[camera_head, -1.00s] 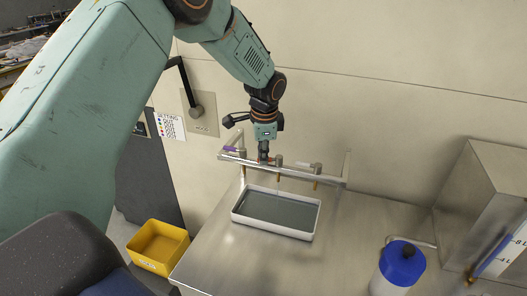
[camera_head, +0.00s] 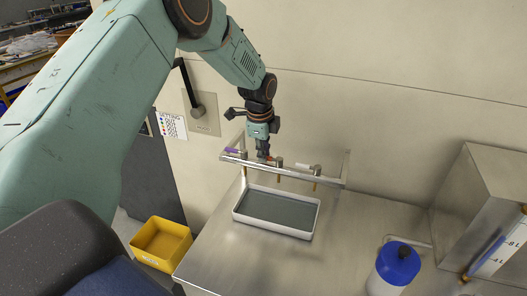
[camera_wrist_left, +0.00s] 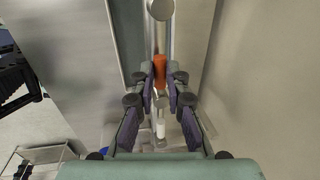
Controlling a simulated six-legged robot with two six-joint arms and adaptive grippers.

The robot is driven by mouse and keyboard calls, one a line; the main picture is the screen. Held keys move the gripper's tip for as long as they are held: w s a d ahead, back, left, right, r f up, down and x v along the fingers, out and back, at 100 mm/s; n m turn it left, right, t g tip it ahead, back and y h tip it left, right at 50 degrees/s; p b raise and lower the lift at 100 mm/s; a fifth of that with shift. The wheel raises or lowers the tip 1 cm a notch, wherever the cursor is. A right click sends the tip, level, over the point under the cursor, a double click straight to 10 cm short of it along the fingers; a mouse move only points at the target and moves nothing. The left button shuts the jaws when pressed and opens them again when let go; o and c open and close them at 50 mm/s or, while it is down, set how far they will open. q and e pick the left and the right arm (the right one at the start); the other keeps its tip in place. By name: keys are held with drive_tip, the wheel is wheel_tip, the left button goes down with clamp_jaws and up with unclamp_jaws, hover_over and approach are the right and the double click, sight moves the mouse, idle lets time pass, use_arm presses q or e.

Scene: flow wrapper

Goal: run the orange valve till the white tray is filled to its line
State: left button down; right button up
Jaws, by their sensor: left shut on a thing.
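The white tray (camera_head: 239,218) stands on the steel bench under the pipe rail, with a grey surface inside it. I cannot make out its line or the exact level. My left gripper (camera_head: 264,156) is at the rail, above the tray's back edge. In the left wrist view its fingers (camera_wrist_left: 160,85) are closed around the orange valve handle (camera_wrist_left: 160,68). In the head view the gripper mostly hides this handle. I cannot tell whether liquid is flowing. My right gripper is not in view.
The rail also carries a purple-handled valve (camera_head: 232,151) on the left and a white-handled valve (camera_head: 304,167) on the right. A blue-capped bottle (camera_head: 398,264) and a steel box (camera_head: 485,205) stand at the right. A yellow bin (camera_head: 160,243) sits lower left.

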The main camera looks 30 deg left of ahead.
use_arm(q)
drive_tip(key=shift+s, duration=0.1)
drive_tip(key=c, duration=1.4)
unclamp_jaws()
drive_tip(key=shift+o, duration=0.2)
wheel_tip(320, 180, up, 12)
drive_tip(key=s, duration=0.2)
drive_tip(key=shift+d+f, duration=0.2)
drive_tip(key=shift+d, duration=0.05)
drive_tip(key=shift+s, duration=0.1)
drive_tip(key=shift+d, duration=0.1)
